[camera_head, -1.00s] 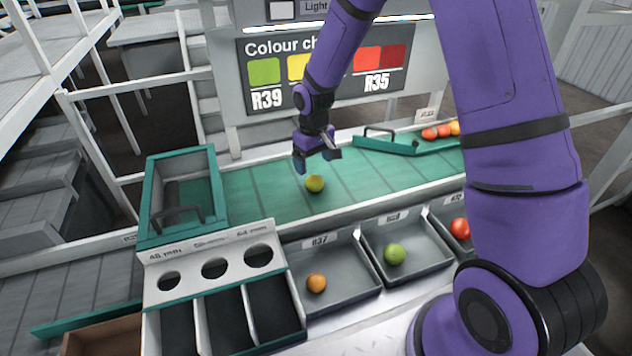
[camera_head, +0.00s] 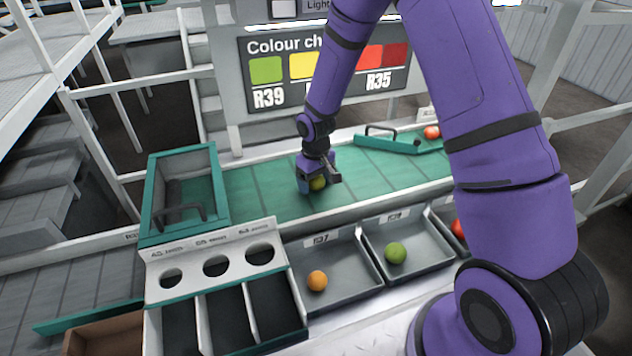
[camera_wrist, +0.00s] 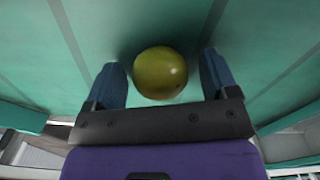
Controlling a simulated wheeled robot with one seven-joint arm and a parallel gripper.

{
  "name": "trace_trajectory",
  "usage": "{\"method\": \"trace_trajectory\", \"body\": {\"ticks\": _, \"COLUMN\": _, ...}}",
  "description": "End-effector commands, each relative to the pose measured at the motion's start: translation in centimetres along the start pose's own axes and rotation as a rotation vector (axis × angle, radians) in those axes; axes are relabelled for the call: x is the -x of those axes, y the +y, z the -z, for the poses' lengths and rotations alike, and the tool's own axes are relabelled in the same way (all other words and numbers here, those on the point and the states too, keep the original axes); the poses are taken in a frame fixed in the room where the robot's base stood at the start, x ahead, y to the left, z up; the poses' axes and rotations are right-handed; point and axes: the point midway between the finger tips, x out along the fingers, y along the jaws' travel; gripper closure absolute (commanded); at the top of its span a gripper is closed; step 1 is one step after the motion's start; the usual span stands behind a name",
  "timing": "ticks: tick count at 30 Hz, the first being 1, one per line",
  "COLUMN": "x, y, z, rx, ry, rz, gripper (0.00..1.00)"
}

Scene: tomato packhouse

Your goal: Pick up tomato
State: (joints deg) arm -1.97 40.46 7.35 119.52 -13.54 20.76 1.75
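A yellow-green tomato (camera_head: 318,183) lies on the green conveyor belt (camera_head: 258,187). My gripper (camera_head: 320,186) is lowered over it, with the fingers on either side. In the wrist view the tomato (camera_wrist: 160,73) sits between the two blue fingertips of my gripper (camera_wrist: 160,80). A gap shows on each side, so the fingers are open and not touching it. In the head view the fingers partly hide the tomato.
Grey trays hold an orange tomato (camera_head: 317,281), a green tomato (camera_head: 396,253) and a red one (camera_head: 458,229). A sizing board (camera_head: 215,249) with three holes stands front left. A green-rimmed bin (camera_head: 152,195) is at the belt's left end. A green gate (camera_head: 385,144) crosses the belt.

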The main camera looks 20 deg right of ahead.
Motion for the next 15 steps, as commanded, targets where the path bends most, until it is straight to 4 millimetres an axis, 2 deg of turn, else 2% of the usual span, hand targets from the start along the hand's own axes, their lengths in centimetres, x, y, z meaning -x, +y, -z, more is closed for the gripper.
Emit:
{"method": "trace_trajectory", "body": {"ticks": 1, "x": 0.01, "y": 0.00, "z": 0.00, "rx": 0.000, "ry": 0.000, "rz": 0.000, "gripper": 0.32}}
{"method": "trace_trajectory", "body": {"ticks": 4, "x": 0.01, "y": 0.00, "z": 0.00, "rx": 0.000, "ry": 0.000, "rz": 0.000, "gripper": 0.55}}
{"method": "trace_trajectory", "body": {"ticks": 5, "x": 0.01, "y": 0.00, "z": -0.01, "rx": 0.000, "ry": 0.000, "rz": 0.000, "gripper": 0.58}}
{"method": "trace_trajectory", "body": {"ticks": 15, "x": 0.11, "y": 0.01, "z": 0.00, "rx": 0.000, "ry": 0.000, "rz": 0.000, "gripper": 0.58}}
